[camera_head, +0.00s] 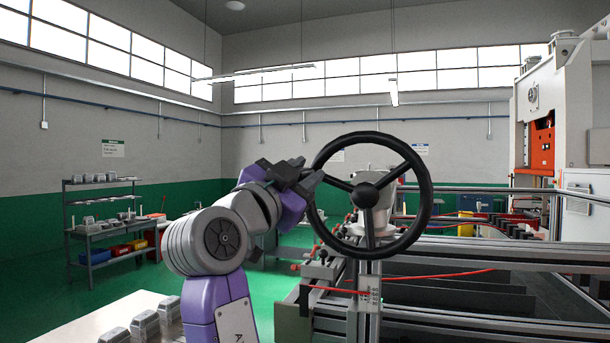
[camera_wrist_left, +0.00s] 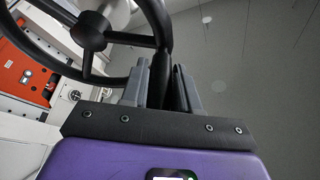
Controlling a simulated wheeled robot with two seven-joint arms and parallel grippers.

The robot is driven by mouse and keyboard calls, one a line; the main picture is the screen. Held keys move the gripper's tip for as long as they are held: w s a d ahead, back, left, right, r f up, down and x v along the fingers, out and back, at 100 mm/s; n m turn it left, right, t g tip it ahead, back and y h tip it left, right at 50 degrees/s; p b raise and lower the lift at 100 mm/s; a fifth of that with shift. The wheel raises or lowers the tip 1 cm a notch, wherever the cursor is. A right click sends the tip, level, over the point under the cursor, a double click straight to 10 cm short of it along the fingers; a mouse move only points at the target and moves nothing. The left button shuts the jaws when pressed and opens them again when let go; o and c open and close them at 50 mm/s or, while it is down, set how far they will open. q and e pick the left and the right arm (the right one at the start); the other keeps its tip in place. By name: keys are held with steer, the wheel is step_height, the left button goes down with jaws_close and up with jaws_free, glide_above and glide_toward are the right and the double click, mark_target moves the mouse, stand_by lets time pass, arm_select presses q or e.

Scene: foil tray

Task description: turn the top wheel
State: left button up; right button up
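The top wheel (camera_head: 424,205) is a black handwheel with a round rim, spokes and a central hub, upright in front of a pale housing on a metal post. Its rim, spokes and hub also show at the upper left of the left wrist view (camera_wrist_left: 88,31). My left gripper (camera_head: 313,181) is at the left side of the rim. In the left wrist view the rim passes between the two grey fingers of my left gripper (camera_wrist_left: 163,72), with almost no gap on either side, so they look closed on it. My right gripper is not in view.
A metal frame (camera_head: 480,257) with rails and red cables stretches right behind the wheel. A white and orange machine (camera_head: 562,110) stands at the far right. A shelf (camera_head: 100,236) with bins is at the left. A pale tabletop (camera_head: 95,325) with grey parts lies at lower left.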

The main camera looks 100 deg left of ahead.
arm_select(q)
steer(key=o, duration=0.4)
steer(key=b+v, duration=0.2)
steer(key=v, duration=0.5)
steer(key=shift+s+d+b, duration=0.1)
steer(key=shift+d+b, duration=0.2)
steer(key=shift+b, duration=0.1)
